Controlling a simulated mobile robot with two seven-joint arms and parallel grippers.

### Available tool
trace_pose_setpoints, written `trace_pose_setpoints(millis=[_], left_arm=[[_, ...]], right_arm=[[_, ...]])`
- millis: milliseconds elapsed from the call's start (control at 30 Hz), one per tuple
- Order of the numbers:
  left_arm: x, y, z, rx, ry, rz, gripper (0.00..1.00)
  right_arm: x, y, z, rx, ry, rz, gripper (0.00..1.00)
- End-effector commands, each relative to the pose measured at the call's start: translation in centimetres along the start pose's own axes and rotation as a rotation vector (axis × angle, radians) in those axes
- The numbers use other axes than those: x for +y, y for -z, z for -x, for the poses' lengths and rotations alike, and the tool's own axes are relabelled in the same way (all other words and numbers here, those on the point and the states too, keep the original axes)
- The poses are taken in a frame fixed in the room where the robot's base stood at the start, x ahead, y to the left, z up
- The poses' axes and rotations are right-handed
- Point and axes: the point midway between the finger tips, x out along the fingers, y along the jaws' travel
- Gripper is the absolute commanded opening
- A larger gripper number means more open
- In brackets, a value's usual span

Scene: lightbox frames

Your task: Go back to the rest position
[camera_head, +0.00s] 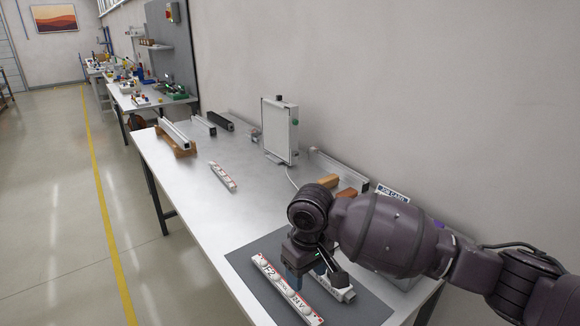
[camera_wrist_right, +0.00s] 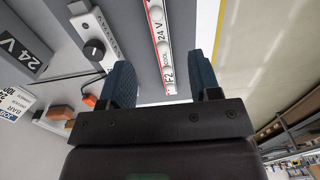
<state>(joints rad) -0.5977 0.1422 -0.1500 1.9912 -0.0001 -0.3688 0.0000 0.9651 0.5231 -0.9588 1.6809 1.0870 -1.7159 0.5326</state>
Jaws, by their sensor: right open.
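My right gripper (camera_head: 308,284) has blue fingers and hangs low over the grey mat (camera_head: 245,256) at the front of the table. In the right wrist view the gripper (camera_wrist_right: 163,85) is open and the fingers are wide apart. A white and red strip marked F2 and 24 V (camera_head: 275,277) lies on the mat, just left of the gripper. In the wrist view this strip (camera_wrist_right: 158,35) shows in the gap between the fingers, touching neither. A white unit with a black knob (camera_wrist_right: 98,35) lies beside it, partly hidden by the gripper in the head view. My left gripper is not in view.
A second strip (camera_head: 222,177) lies farther back on the white table (camera_head: 190,195). An upright panel (camera_head: 279,132), wooden blocks (camera_head: 328,181) and a sign (camera_head: 392,193) stand near the wall. Profiles rest on a wooden holder (camera_head: 181,147). The table's middle is mostly clear.

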Motion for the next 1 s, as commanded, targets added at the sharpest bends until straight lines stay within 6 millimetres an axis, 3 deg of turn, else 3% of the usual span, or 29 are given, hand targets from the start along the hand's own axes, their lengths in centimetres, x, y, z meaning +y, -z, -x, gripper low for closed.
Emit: trace_pose_setpoints(millis=[300, 500, 767, 1000], left_arm=[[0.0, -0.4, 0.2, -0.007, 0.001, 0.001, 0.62], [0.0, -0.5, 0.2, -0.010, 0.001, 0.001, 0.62], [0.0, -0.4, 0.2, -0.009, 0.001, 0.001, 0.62], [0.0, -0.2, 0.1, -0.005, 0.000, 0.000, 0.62]], right_arm=[[-4.0, -3.7, -4.7, 0.108, 0.122, 0.041, 0.57], [-5.4, -6.6, -6.7, 0.203, 0.179, 0.015, 0.57], [-5.5, -11.1, -8.4, 0.316, 0.200, -0.087, 0.57], [-3.9, -16.6, -9.8, 0.380, 0.156, -0.230, 0.57]])
